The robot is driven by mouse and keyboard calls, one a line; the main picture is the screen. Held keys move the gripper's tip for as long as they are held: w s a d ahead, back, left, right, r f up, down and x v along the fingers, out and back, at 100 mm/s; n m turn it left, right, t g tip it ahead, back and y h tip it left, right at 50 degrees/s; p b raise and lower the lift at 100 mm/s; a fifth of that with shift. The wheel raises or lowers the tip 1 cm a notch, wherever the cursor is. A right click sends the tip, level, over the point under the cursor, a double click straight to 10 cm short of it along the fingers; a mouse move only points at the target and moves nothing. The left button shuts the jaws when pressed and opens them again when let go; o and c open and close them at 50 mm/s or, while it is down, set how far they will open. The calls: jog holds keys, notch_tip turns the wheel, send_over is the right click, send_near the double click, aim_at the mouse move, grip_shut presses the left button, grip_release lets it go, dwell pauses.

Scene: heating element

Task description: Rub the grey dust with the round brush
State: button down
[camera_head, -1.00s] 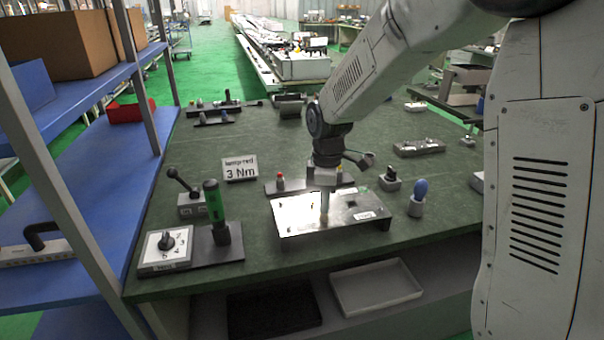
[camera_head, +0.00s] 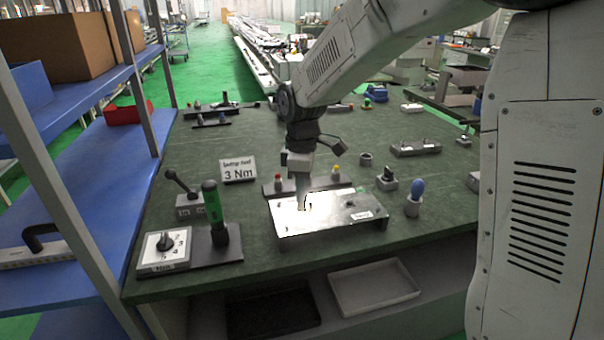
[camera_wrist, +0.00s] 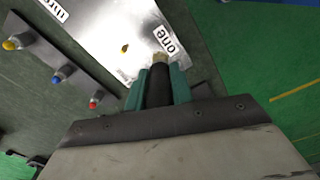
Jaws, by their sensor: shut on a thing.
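My gripper (camera_head: 302,184) points down over the left part of a bright metal plate (camera_head: 338,215). In the wrist view its teal fingers (camera_wrist: 158,86) are shut on the dark handle of a brush (camera_wrist: 159,90), whose tan tip shows beyond them. A small yellow-brown spot (camera_wrist: 125,48) lies on the plate near the tip. I cannot make out grey dust; glare washes out the plate in the head view.
A dark rail (camera_head: 271,188) with coloured knobs stands behind the plate. A blue-topped tool in a grey holder (camera_head: 415,197) stands at right. A green-handled tool (camera_head: 213,208), a dial box (camera_head: 165,250) and a "3 Nm" sign (camera_head: 238,169) are at left.

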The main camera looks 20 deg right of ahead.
jog(key=shift+r, duration=1.85)
jog(key=shift+s, duration=0.1)
